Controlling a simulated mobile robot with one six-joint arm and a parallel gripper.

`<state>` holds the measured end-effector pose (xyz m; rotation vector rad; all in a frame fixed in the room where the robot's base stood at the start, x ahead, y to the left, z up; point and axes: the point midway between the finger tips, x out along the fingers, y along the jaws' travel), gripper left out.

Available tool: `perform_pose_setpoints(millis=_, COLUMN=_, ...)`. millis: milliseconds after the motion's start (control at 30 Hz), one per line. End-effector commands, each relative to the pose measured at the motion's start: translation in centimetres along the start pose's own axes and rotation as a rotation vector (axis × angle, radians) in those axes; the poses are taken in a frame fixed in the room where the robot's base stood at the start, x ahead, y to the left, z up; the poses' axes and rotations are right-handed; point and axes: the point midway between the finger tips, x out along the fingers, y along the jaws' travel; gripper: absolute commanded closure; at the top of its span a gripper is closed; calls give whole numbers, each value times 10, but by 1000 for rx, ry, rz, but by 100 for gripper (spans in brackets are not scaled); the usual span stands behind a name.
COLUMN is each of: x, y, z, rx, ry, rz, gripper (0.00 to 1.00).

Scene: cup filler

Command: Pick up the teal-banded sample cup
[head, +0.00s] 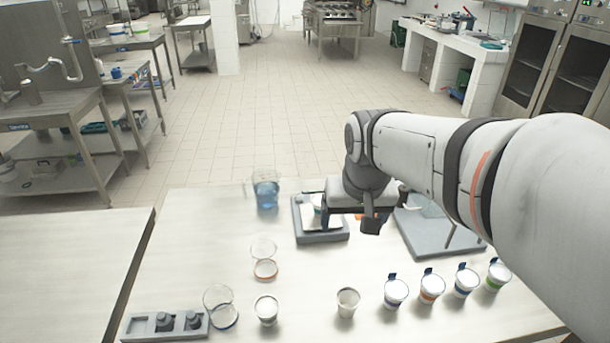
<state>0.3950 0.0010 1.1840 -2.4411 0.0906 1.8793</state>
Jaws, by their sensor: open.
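My gripper (350,222) is open, over the right side of a grey scale-like device (318,237) near the table's far side. A small whitish cup (317,201) stands on that device, just left of my gripper and partly hidden by it. I cannot make out a band on it. A row of lidded, banded cups stands at the front right: one with a blue band (396,293), one orange (432,288), one blue (466,281) and one green (497,275). None of these bands reads clearly as teal. The gripper is apart from this row.
A beaker of blue liquid (266,193) stands at the back. Clear glass vessels (221,307) (264,262), two plain cups (267,311) (347,302) and a grey weight block (165,325) stand in front. A grey flat plate (436,237) lies right. The table's middle is mostly free.

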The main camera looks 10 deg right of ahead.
Motion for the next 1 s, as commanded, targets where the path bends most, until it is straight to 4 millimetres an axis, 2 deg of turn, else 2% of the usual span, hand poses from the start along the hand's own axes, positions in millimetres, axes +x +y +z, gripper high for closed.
perform_pose_setpoints(millis=33, x=8, y=-2, z=-18, rx=13, ry=-11, rz=3, gripper=18)
perform_pose_setpoints(millis=100, x=16, y=-4, z=-41, rx=35, ry=-22, rz=6, gripper=18)
perform_pose_setpoints(millis=367, x=61, y=-13, z=-124, rx=115, ry=-59, rz=22, gripper=18)
perform_pose_setpoints(millis=600, x=124, y=-22, z=-193, rx=192, ry=-92, rz=39, gripper=18)
perform_pose_setpoints(millis=800, x=187, y=-28, z=-238, rx=254, ry=-119, rz=56, gripper=18)
perform_pose_setpoints(millis=900, x=212, y=-31, z=-252, rx=278, ry=-127, rz=63, gripper=18)
perform_pose_setpoints(millis=1000, x=229, y=-32, z=-261, rx=293, ry=-132, rz=67, gripper=18)
